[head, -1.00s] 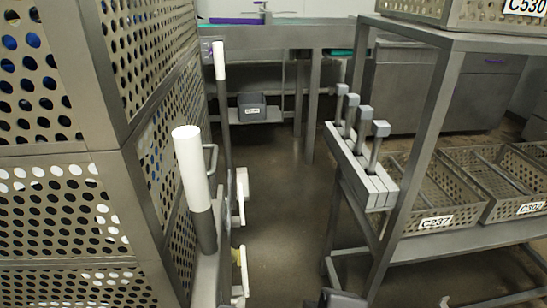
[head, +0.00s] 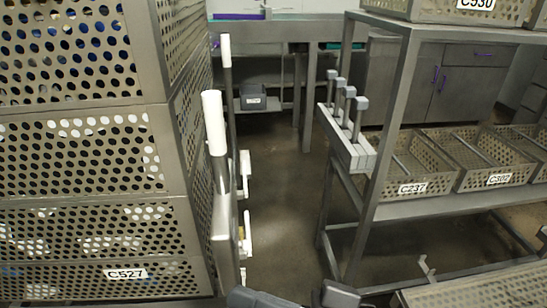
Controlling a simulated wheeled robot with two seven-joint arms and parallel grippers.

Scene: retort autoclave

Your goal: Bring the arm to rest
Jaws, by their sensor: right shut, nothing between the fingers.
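My right gripper (head: 341,294) shows only as a dark grey piece at the bottom edge of the head view, right of centre. It is shut and empty, and most of it and its arm lies below the picture. It is low in front of the aisle floor (head: 290,215), apart from the racks on both sides. Another dark grey piece of my own body shows just left of it at the bottom edge. My left gripper does not show.
Perforated metal crates, one labelled C527 (head: 125,273), are stacked at the left beside a cart with white-gripped handles (head: 214,125). A shelf rack (head: 378,140) at the right holds crates C237 (head: 411,188) and C302 (head: 499,179). A bench (head: 285,32) stands behind the aisle.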

